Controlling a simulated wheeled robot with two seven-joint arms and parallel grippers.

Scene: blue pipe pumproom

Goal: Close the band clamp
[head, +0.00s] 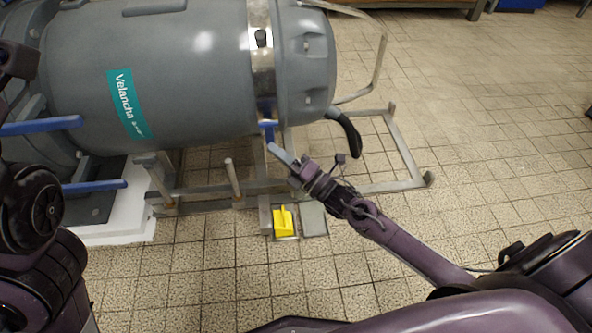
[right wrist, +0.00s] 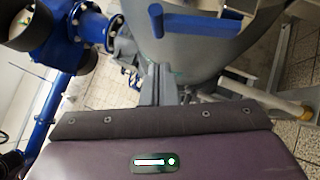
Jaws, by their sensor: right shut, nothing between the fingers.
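The band clamp (head: 262,60) is a shiny metal strap around the grey tank, near its rounded right end. Its blue lever (head: 268,130) sticks out low on the tank's near side. It also shows in the right wrist view as a blue bar (right wrist: 200,35) across the top, ahead of my fingers. My right gripper (head: 280,153) is shut and empty, its tips just below the lever. I cannot tell whether they touch. The right wrist view shows its grey fingers (right wrist: 155,85) together. My left arm is at the left edge, but I cannot make out its fingers.
The grey tank (head: 200,75) lies on a metal frame (head: 405,155) over a tiled floor. A curved black handle (head: 347,130) hangs at its right end. A yellow object (head: 284,221) is on the floor below my right gripper. The floor at right is open.

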